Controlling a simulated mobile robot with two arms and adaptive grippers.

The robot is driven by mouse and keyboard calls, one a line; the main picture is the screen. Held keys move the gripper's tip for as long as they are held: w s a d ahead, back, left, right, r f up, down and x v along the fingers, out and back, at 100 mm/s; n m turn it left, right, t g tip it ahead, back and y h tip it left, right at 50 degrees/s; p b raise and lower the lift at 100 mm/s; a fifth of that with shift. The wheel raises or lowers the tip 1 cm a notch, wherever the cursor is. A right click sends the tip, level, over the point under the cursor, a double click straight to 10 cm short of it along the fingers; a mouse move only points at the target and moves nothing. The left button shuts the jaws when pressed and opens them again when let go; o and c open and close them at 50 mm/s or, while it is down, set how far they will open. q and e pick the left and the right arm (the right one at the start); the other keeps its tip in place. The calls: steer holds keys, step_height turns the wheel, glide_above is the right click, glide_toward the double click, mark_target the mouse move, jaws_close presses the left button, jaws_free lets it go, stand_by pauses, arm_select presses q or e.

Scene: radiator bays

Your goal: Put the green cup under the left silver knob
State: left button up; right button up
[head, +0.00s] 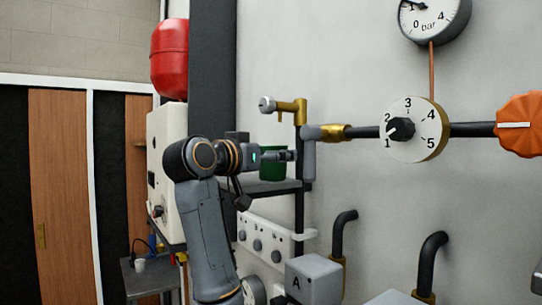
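The green cup (272,171) is at the middle of the head view, just above a dark grey shelf (285,187). I cannot tell whether it rests on the shelf. The silver knob (267,104) sits on a brass tap (291,106) above the cup in the picture. My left gripper (285,155) is level with the cup's upper part and overlaps it, hiding some of it. Whether its fingers are closed on the cup is too small to tell. My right gripper is out of view.
A dark pipe with a numbered dial (415,130) and an orange handwheel (520,124) runs along the wall at right. A white panel with several knobs (262,242) is under the shelf. A white cup (139,265) stands on a low grey table (150,280) at left.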

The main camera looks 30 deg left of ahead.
arm_select(q)
steer(key=shift+r, duration=0.3)
steer(key=s+b, duration=0.1)
steer(key=s, duration=0.1)
steer(key=s+f+b, duration=0.1)
steer(key=s+b, duration=0.1)
steer(key=shift+s, duration=0.15)
steer(key=s+b, duration=0.1)
steer(key=s, duration=0.1)
steer(key=s+b, duration=0.1)
steer(key=s, duration=0.1)
steer(key=s+b, duration=0.1)
steer(key=s, duration=0.1)
steer(key=shift+s+a+r, duration=0.15)
steer(key=shift+s+r, duration=0.1)
steer(key=shift+s, duration=0.05)
steer(key=shift+s+r+b, duration=0.15)
steer(key=shift+s+b, duration=0.25)
steer(key=shift+s, duration=0.2)
